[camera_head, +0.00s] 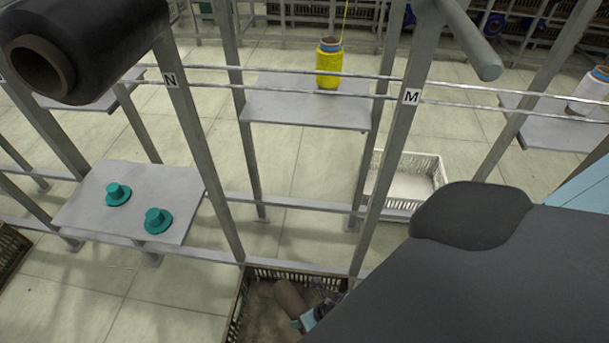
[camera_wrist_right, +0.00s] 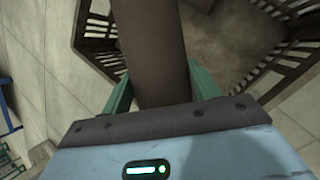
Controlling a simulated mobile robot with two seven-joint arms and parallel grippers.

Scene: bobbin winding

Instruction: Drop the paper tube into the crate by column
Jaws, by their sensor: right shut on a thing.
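The brown paper tube (camera_head: 291,297) is in the head view at the bottom middle, inside the outline of the dark slatted crate (camera_head: 236,305). My right gripper (camera_head: 303,322) is shut on the tube. In the right wrist view the tube (camera_wrist_right: 153,50) stands out between the green fingers of the right gripper (camera_wrist_right: 158,88), with the crate (camera_wrist_right: 95,25) behind it. I cannot tell whether the tube touches the crate floor. My left gripper is not in view.
A shelf (camera_head: 185,195) at left holds two teal parts (camera_head: 118,194). A yellow bobbin (camera_head: 328,65) stands on the middle shelf (camera_head: 300,110). A black roll (camera_head: 90,45) juts in at upper left.

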